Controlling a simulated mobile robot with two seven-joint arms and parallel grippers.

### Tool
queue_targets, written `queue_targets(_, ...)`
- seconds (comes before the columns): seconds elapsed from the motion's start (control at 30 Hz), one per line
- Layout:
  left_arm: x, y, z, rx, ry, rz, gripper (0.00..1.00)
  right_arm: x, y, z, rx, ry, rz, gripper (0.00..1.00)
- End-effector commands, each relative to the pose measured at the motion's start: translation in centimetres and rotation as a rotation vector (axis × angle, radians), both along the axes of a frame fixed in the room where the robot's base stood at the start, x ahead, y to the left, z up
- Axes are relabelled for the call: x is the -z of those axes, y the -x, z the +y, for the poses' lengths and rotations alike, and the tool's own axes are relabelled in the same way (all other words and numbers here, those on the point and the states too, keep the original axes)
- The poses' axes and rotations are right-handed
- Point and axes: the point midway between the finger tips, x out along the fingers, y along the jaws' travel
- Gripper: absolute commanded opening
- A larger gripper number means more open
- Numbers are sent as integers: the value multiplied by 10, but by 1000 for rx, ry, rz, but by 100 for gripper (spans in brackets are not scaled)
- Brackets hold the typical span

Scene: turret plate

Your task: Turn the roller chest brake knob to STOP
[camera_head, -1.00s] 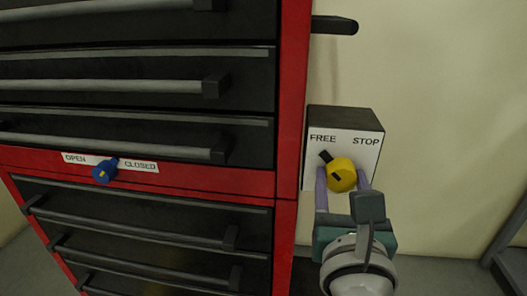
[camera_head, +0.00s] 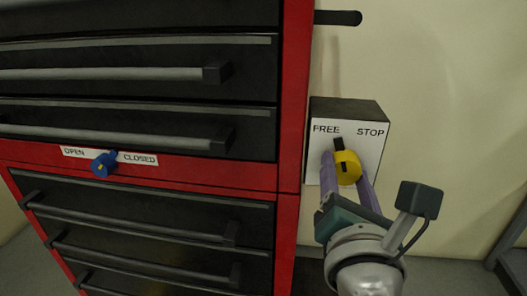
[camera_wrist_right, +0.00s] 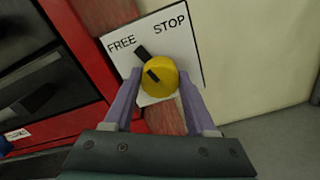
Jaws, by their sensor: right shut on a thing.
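The yellow brake knob (camera_head: 348,168) sits on a white plate marked FREE and STOP, on a dark box (camera_head: 345,108) at the chest's right side. Its black pointer (camera_head: 339,144) points up, between the two words and nearer FREE. My right gripper (camera_head: 347,174) is shut on the knob, with one purple finger on each side. In the right wrist view the knob (camera_wrist_right: 159,76) is between the fingers, and its pointer (camera_wrist_right: 141,53) leans up and left, just right of the word FREE. My left gripper is not in view.
The red roller chest (camera_head: 289,120) with black drawers fills the left. A blue knob (camera_head: 104,164) sits on its OPEN and CLOSED label. A dark handle (camera_head: 338,18) sticks out above the box. The wall right of the box is clear.

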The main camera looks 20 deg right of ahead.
Motion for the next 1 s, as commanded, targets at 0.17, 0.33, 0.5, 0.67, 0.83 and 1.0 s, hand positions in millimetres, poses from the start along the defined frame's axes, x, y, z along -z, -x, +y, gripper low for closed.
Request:
queue_targets(0.17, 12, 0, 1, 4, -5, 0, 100, 3, 0, 0, 0, -143, -89, 1)
queue_targets(0.33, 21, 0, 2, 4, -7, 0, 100, 3, 0, 0, 0, -282, -174, 1)
queue_targets(0.5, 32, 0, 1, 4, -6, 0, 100, 3, 0, 0, 2, -419, -258, 1)
queue_targets(0.67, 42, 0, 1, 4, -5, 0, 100, 3, 0, 0, 1, -550, -338, 1)
queue_targets(0.83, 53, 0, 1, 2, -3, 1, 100, 3, 0, 0, 0, -680, -418, 1)
queue_targets(1.0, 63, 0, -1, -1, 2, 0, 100, 3, 0, 0, 2, -793, -488, 1)
